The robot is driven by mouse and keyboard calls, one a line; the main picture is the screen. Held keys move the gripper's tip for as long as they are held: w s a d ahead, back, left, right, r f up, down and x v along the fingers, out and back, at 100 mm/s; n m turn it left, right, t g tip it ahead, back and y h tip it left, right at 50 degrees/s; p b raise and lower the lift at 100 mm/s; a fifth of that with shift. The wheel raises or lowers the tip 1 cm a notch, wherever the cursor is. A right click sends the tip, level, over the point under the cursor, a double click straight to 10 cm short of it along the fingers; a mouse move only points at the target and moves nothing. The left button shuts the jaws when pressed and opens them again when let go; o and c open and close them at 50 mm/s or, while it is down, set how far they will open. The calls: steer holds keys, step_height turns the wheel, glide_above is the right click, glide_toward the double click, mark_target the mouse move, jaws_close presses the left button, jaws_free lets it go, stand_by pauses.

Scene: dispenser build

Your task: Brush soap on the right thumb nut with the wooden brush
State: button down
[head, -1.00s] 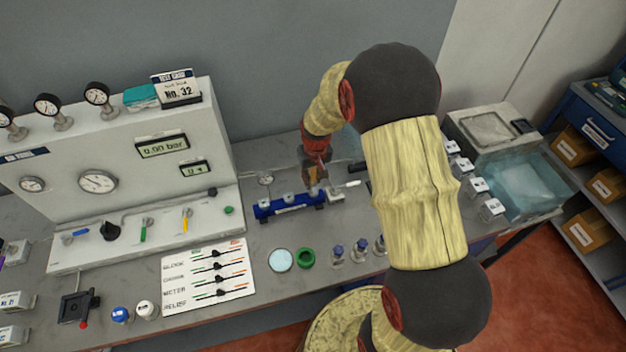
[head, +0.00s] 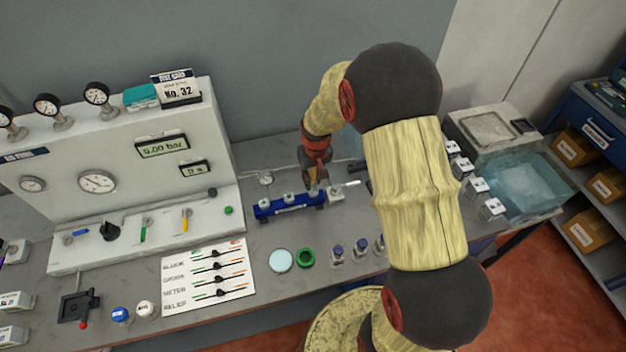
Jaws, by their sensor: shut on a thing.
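A blue block (head: 275,211) lies on the bench with silver fittings along its top, which look like the thumb nuts. The right one (head: 313,191) is at the block's right end, directly under my gripper (head: 315,181). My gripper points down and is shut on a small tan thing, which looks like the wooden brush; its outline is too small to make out. I cannot tell whether its tip touches the right nut. A round pale-blue dish (head: 281,260), perhaps the soap, lies in front of the block.
A green ring (head: 305,258) and several small blue-topped fittings (head: 337,252) stand in front of the block. A white-handled item (head: 347,184) lies just right of my gripper. The gauge panel (head: 125,160) rises at left.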

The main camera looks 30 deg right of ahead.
steer(key=shift+w, duration=0.35)
steer(key=shift+s, duration=0.2)
steer(key=shift+s, duration=0.5)
steer(key=shift+w, duration=0.1)
steer(key=shift+w, duration=0.5)
steer(key=shift+s, duration=0.55)
steer(key=shift+w, duration=0.1)
